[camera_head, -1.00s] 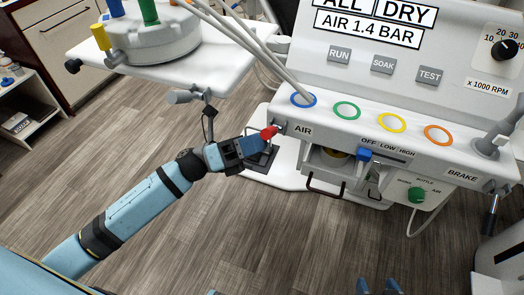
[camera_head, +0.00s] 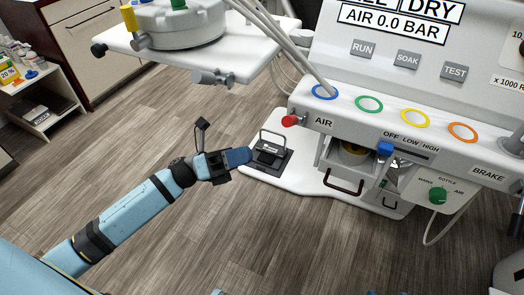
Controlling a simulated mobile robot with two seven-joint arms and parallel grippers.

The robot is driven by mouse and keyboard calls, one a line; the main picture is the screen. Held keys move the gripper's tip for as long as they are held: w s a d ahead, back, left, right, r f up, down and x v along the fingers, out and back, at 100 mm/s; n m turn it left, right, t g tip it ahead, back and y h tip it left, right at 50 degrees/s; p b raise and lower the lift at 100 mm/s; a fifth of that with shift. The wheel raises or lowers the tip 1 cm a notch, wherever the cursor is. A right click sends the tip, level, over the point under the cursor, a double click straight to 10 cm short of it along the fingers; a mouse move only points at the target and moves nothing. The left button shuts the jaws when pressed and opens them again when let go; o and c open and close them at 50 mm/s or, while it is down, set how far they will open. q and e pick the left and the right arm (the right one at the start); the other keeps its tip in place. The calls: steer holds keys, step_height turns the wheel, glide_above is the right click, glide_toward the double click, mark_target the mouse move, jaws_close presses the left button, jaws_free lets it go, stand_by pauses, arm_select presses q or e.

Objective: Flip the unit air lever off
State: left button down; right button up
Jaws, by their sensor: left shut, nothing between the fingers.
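The red air lever (camera_head: 291,120) sticks out at the left end of the unit's front edge, beside the AIR label (camera_head: 323,123). The unit's display (camera_head: 393,24) reads AIR 0.0 BAR. My left gripper (camera_head: 246,156) is shut and empty. It shows lower left of the lever, apart from it, in front of the black foot pedal (camera_head: 270,158) in the picture. My right gripper cannot be made out; only small blue bits show at the bottom edge.
A blue slider (camera_head: 385,149) sits by the OFF, LOW, HIGH marks. A green knob (camera_head: 437,196) is on the lower right panel. A white tray arm (camera_head: 190,50) with a round holder is at upper left. The floor before the unit is clear.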

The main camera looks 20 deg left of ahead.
arm_select(q)
steer(key=v, duration=0.3)
steer(key=shift+s+a+f, duration=0.1)
steer(key=shift+a+f, duration=0.05)
steer(key=shift+a, duration=0.15)
arm_select(e)
steer(key=shift+w+d, duration=0.1)
steer(key=shift+d, duration=0.05)
